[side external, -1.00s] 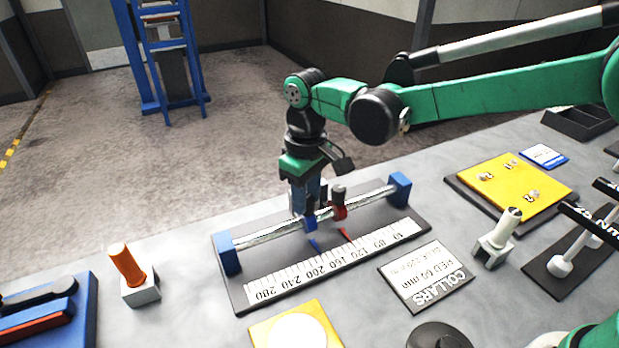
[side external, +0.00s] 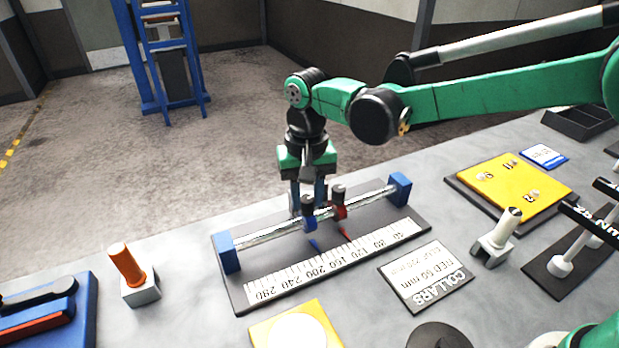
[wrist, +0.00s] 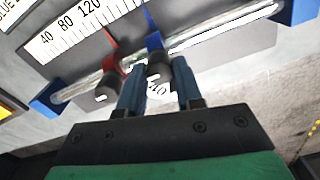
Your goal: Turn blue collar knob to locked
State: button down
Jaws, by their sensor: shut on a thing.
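The blue collar (side external: 310,223) sits on a silver rod (side external: 262,235), with its blue pointer over the scale. Its black knob (wrist: 158,72) shows between my gripper's (wrist: 159,82) two blue fingers in the wrist view. My gripper (side external: 308,200) comes down from above behind the rod in the side view and is shut on this knob. The fingers partly hide the knob's sides, and no lock marking can be read. The red collar (side external: 339,211), with its own black knob (wrist: 106,86), sits close beside the blue one.
Blue end blocks (side external: 229,253) hold the rod above a dark base with a white numbered scale (side external: 330,263). The red knob stands close to one finger. A collars card (side external: 427,275), an orange-handled peg (side external: 127,264) and a yellow board (side external: 512,183) lie around on the grey table.

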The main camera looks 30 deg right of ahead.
aim_at(308, 198)
dwell(0.3)
jog(key=c, duration=0.6)
grip_release()
jog(key=shift+r, duration=0.1)
jog(key=shift+r, duration=2.75)
jog(key=shift+d, duration=0.1)
jog(key=s+d+n+t, duration=0.1)
jog(key=s+d+t, duration=0.1)
jog(key=s+d, duration=0.2)
jog(key=s+d+n+t, duration=0.1)
jog(key=s+d+t, duration=0.1)
jog(key=s+d, duration=0.2)
jog(key=s+d+t, duration=0.3)
jog(key=s+d, duration=0.1)
jog(key=d, duration=0.3)
jog(key=shift+d+r+n, duration=0.25)
jog(key=shift+d+n, duration=0.05)
jog(key=shift+n, duration=0.1)
